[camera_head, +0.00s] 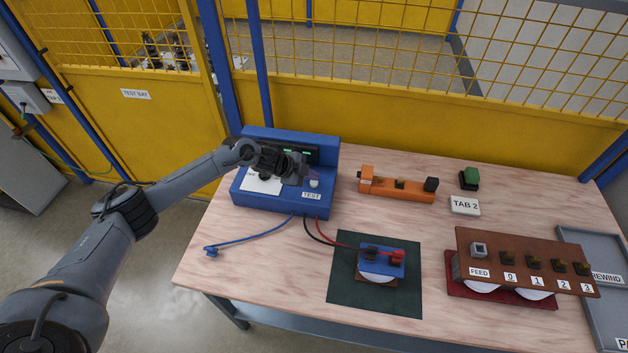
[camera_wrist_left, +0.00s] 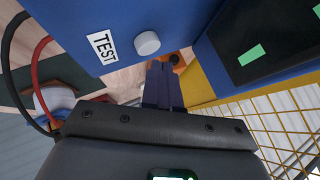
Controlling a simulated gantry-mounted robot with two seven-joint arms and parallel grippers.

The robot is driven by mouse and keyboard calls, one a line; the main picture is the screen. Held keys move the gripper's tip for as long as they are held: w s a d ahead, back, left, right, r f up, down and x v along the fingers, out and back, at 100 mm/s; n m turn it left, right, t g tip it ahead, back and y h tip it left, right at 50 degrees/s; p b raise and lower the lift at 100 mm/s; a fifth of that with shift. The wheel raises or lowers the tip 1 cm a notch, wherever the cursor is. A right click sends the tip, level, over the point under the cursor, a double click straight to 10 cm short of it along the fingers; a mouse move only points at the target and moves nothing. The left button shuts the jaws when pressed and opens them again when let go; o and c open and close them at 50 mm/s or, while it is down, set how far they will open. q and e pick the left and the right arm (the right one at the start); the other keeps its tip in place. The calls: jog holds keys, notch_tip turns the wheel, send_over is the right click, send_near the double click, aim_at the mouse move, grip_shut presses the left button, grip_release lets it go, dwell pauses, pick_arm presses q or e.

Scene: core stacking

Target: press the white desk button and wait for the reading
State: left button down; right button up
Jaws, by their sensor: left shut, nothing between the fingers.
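The blue test unit (camera_head: 265,203) stands at the back left of the table, with a TEST label on its front. Its round white button (camera_head: 314,183) is on the sloping top; it also shows in the wrist view (camera_wrist_left: 147,43), above the fingertips. My left gripper (camera_head: 305,174) is shut and empty, just left of the button in the head view. In the wrist view its fingers (camera_wrist_left: 163,84) end close to the button with a small gap in the picture; contact cannot be told. The dark display (camera_head: 318,152) shows green marks, too small to read. My right gripper is not in view.
Red and black leads run to a blue block (camera_head: 382,258) on a dark green mat (camera_head: 400,302). An orange fixture (camera_head: 405,192), a green-topped block (camera_head: 469,178) and a TAB 2 sign (camera_head: 465,205) stand behind. A brown FEED panel (camera_head: 530,251) is at right.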

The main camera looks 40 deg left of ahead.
aim_at(312, 184)
pick_arm(q)
jog(key=shift+r, duration=0.1)
dwell(0.3)
notch_tip(312, 184, up, 5)
jog(key=p, duration=0.4)
jog(key=shift+p, duration=0.3)
dwell(0.3)
